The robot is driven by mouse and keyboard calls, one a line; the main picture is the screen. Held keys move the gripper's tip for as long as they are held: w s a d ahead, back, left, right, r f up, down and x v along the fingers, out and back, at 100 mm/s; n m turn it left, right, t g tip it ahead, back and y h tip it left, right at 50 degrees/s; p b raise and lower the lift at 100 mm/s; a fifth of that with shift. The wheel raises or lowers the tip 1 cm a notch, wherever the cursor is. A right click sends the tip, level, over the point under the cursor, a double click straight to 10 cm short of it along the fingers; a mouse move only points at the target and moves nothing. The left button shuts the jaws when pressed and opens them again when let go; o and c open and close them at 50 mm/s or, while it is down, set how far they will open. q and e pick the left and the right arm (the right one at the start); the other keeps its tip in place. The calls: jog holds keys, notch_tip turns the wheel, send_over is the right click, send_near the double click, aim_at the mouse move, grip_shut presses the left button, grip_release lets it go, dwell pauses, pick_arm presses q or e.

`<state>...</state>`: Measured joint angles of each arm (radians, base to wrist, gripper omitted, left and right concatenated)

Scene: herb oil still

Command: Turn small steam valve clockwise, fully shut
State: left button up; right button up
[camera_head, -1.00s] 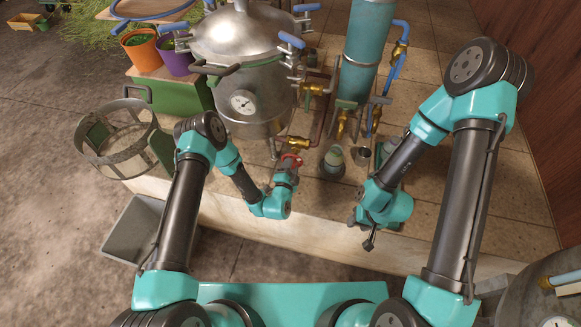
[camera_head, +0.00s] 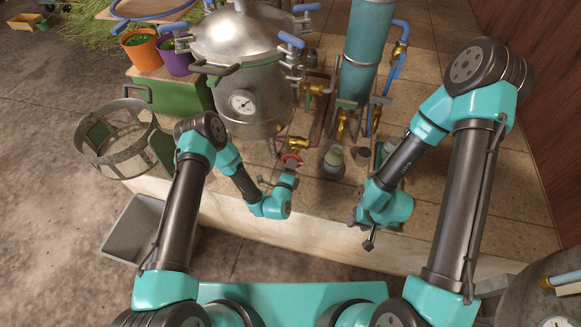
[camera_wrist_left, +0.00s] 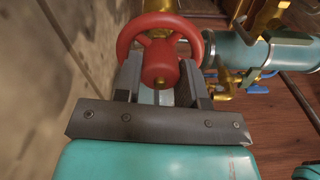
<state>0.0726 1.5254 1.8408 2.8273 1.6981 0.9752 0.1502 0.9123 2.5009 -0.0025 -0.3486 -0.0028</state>
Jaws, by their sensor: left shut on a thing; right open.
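The small steam valve is a red handwheel (camera_head: 291,160) on a brass body (camera_head: 298,144), low in front of the steel still. The red handwheel also fills the upper middle of the left wrist view (camera_wrist_left: 158,62). My left gripper (camera_wrist_left: 158,88) is shut on the handwheel, with one finger on each side of its red hub. In the head view my left gripper (camera_head: 287,176) reaches the wheel from the front. My right gripper (camera_head: 362,222) is open and empty over the stone ledge, right of the valve; its fingers are partly hidden.
The steel still (camera_head: 245,70) with a dial gauge stands behind the valve. A teal condenser column (camera_head: 366,50) with brass valves and pipes stands to its right. A small jar (camera_head: 333,158) sits close right of the handwheel. A wire basket (camera_head: 115,140) is at left.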

pick_arm(q)
jog(key=m, duration=0.4)
jog(key=shift+m, duration=0.4)
jog(key=m, duration=1.4)
jog(key=shift+m, duration=0.3)
jog(key=o, duration=0.9)
jog(key=shift+o, duration=0.2)
